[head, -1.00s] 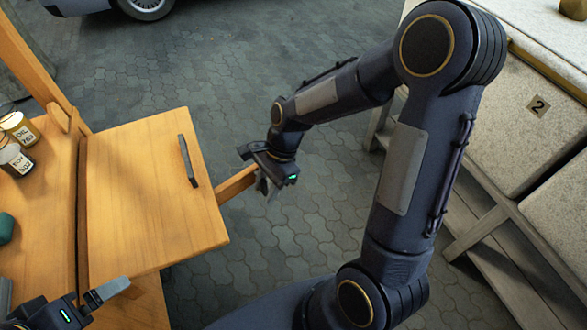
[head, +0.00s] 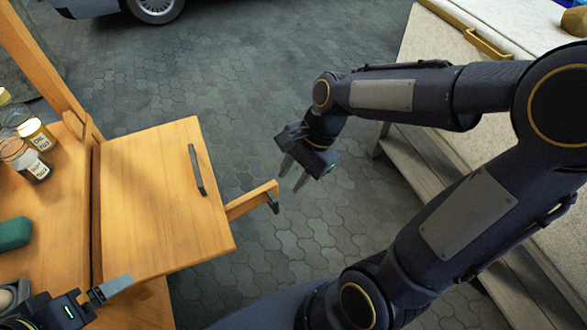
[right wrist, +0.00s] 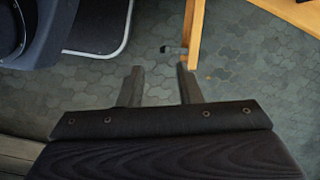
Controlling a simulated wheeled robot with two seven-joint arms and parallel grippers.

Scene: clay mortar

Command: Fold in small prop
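The small prop (head: 250,199) is a narrow wooden bar with a dark fitting at its tip. It sticks out to the right from under the raised wooden leaf (head: 160,225). My right gripper (head: 292,176) is just right of and above the prop's tip in the head view, apart from it, with its fingers spread and empty. In the right wrist view the prop (right wrist: 196,32) shows beyond the fingertips, at upper right. My left gripper (head: 108,290) is at the bottom left, near the leaf's lower edge; only part of it shows.
A black handle (head: 196,170) is on the leaf. Jars (head: 28,160) and a green object (head: 15,233) are on the wooden top at left. A pale cabinet (head: 450,55) stands at right. Paved floor lies open between, with a car wheel (head: 155,8) behind.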

